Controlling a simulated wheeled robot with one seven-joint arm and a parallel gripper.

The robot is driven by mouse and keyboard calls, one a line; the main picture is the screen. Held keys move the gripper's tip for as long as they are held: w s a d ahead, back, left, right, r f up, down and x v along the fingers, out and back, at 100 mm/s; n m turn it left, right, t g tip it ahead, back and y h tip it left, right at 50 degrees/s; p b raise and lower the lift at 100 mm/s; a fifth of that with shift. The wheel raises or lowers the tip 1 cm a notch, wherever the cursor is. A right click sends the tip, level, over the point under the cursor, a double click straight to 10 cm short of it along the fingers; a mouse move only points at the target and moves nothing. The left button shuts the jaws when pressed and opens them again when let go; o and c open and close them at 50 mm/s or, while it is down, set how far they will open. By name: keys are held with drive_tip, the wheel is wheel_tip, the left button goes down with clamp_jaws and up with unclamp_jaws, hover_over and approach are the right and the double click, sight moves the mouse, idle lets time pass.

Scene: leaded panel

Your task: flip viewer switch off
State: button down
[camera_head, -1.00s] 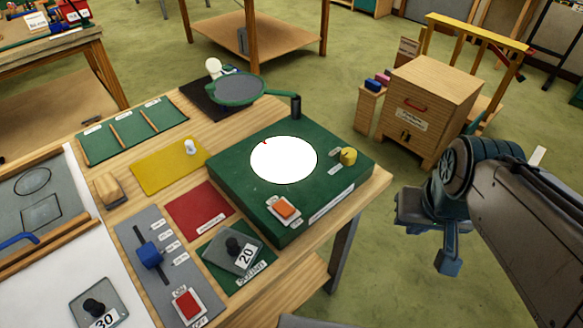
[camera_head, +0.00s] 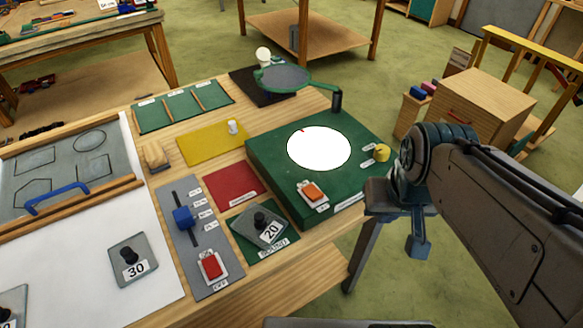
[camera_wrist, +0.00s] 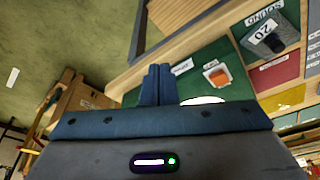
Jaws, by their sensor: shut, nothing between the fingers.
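The viewer is a green box (camera_head: 275,188) on the wooden bench, with a bright white round window (camera_head: 319,149) in its top. An orange rocker switch (camera_head: 313,192) on a white plate sits at its front corner; it also shows in the wrist view (camera_wrist: 217,76). A yellow knob (camera_head: 382,153) is at the box's right corner. My gripper (camera_head: 418,247) is shut and empty, off the bench's right edge and to the right of the switch. In the wrist view its closed fingers (camera_wrist: 157,84) point toward the box, apart from the switch.
A second switch, red (camera_head: 211,266), sits on a grey panel with a blue slider (camera_head: 183,217). A weight marked 20 (camera_head: 262,225) lies on a green mat. A magnifier (camera_head: 286,79) stands behind the box. A wooden cabinet (camera_head: 480,115) stands beyond on the floor.

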drive_tip(key=shift+a, duration=0.1)
drive_tip(key=shift+w, duration=0.1)
wheel_tip(320, 180, up, 6)
drive_tip(key=m+g+h, duration=0.1)
drive_tip(key=m+g, duration=0.4)
drive_tip(key=m, duration=0.6)
hover_over(315, 194)
drive_tip(key=w+a, duration=0.2)
drive_tip(key=w, duration=0.1)
drive_tip(key=shift+s+f+p, duration=0.1)
drive_tip(key=shift+f+p, duration=0.1)
drive_tip(key=shift+p, duration=0.2)
drive_tip(key=shift+d, duration=0.1)
drive_tip(key=f, duration=0.4)
drive_tip(key=s+d+f+p, duration=0.1)
drive_tip(key=f, duration=0.4)
drive_tip(key=s+f, duration=0.1)
drive_tip(key=f, duration=0.3)
drive_tip(key=shift+s+d+f, duration=0.1)
drive_tip(key=shift+d+f, duration=0.15)
drive_tip(key=shift+f, duration=0.1)
